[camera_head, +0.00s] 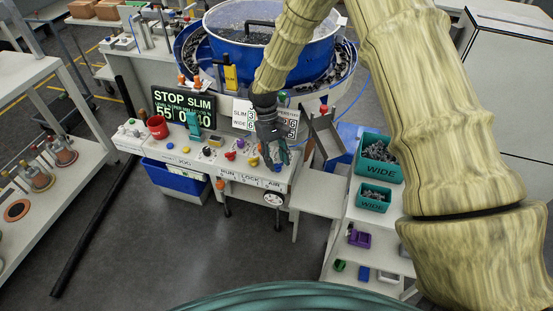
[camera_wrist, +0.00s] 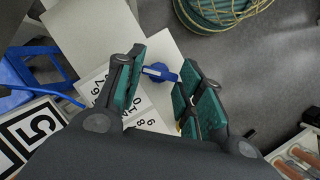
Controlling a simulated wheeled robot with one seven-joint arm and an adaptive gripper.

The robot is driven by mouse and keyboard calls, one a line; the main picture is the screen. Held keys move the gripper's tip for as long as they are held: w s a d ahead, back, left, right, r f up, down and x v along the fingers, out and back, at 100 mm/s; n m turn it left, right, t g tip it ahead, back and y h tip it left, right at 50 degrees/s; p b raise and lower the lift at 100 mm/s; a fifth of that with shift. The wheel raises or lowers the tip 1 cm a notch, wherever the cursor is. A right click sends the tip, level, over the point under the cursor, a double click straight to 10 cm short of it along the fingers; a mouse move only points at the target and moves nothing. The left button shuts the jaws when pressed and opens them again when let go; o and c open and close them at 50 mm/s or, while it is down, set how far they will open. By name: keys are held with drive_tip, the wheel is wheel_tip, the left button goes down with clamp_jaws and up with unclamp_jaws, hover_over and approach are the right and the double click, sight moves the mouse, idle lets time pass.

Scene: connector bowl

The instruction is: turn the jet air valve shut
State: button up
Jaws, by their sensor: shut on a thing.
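A small blue valve handle (camera_wrist: 160,72) with a pale line on it stands between my fingers in the wrist view, against a pale panel. I take it for the jet air valve; no label on it is readable. In the head view my gripper (camera_head: 275,160) reaches down to the right part of the white control bench (camera_head: 215,165), above the AIR lettering (camera_head: 274,183). There the fingers and arm hide the handle.
Several coloured knobs line the bench, with a round gauge (camera_head: 273,199) on its front. A blue bowl feeder (camera_head: 280,62) stands behind. A STOP SLIM display (camera_head: 184,105) is at the left. Teal WIDE bins (camera_head: 381,170) stand on the right. The floor in front is clear.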

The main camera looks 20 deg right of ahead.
idle(0.5)
drive_tip(key=o, duration=1)
drive_tip(key=v, duration=1.2)
drive_tip(key=shift+s, duration=0.1)
